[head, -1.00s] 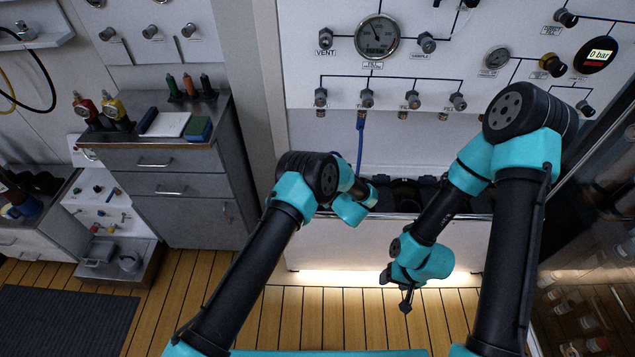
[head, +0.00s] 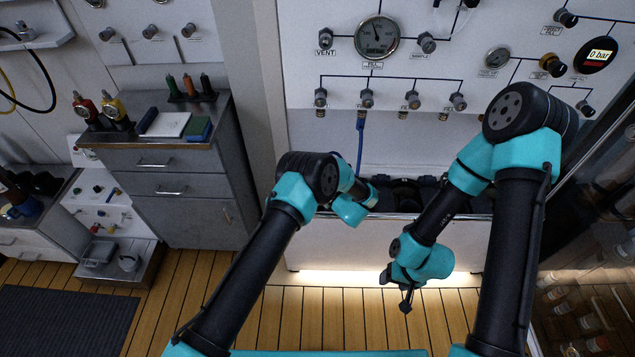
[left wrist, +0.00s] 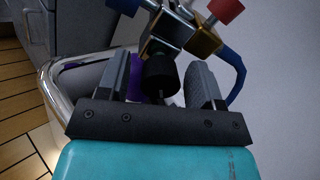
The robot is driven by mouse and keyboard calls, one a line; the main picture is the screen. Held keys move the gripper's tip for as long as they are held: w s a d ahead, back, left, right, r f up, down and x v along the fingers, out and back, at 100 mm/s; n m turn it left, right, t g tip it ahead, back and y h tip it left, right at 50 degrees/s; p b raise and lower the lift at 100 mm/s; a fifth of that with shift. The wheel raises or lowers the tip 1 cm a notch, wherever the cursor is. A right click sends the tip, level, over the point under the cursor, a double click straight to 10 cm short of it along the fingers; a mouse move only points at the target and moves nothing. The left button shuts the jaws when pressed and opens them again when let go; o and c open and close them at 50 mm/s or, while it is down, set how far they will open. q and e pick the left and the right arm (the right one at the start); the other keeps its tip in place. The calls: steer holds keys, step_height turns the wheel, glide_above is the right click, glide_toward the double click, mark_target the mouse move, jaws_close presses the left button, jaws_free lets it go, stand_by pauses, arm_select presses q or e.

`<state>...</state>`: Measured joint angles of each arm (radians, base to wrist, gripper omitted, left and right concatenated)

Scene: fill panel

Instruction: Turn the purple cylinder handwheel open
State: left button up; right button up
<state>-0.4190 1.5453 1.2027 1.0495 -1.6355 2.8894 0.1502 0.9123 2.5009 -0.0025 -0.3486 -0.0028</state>
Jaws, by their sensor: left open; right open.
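In the left wrist view, the black handwheel (left wrist: 160,76) stands between the two fingers of my left gripper (left wrist: 160,88). The fingers are open, with a gap on both sides of the wheel. A small patch of the purple cylinder (left wrist: 136,84) shows behind the left finger; the rest is hidden. In the head view, my left gripper is down at the bench under the panel, and my left arm mostly hides it along with the handwheel. My right gripper (head: 405,298) hangs open and empty in front of the bench, pointing down.
A brass valve block (left wrist: 205,38) with a red knob (left wrist: 226,10) and a blue hose (left wrist: 236,65) sit close beyond the wheel. A chrome rail (left wrist: 50,95) runs along the left. The fill panel (head: 440,85) stands behind the bench. Wooden floor in front is clear.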

arm_select(q)
steer(key=v, duration=1.7)
steer(key=shift+d, duration=0.2)
steer(key=w+a+f+m+g+h, duration=0.2)
steer(key=a+m+h, duration=0.3)
steer(key=a+m, duration=0.6)
steer(key=w+a+f+m+g+h, duration=0.1)
steer(key=a+f+m+h, duration=0.3)
steer(key=a+m, duration=0.7)
steer(key=s+a+r+m+g+h, duration=0.1)
steer(key=s+a+m+g+h, duration=0.2)
steer(key=s+m, duration=0.9)
steer(key=s+a+r+m+g+h, duration=0.2)
steer(key=s+a+m+g, duration=0.5)
steer(key=s+m, duration=0.5)
steer(key=shift+s+a+m+h, duration=0.3)
steer(key=shift+s+a+h, duration=0.45)
steer(key=shift+a+h, duration=0.2)
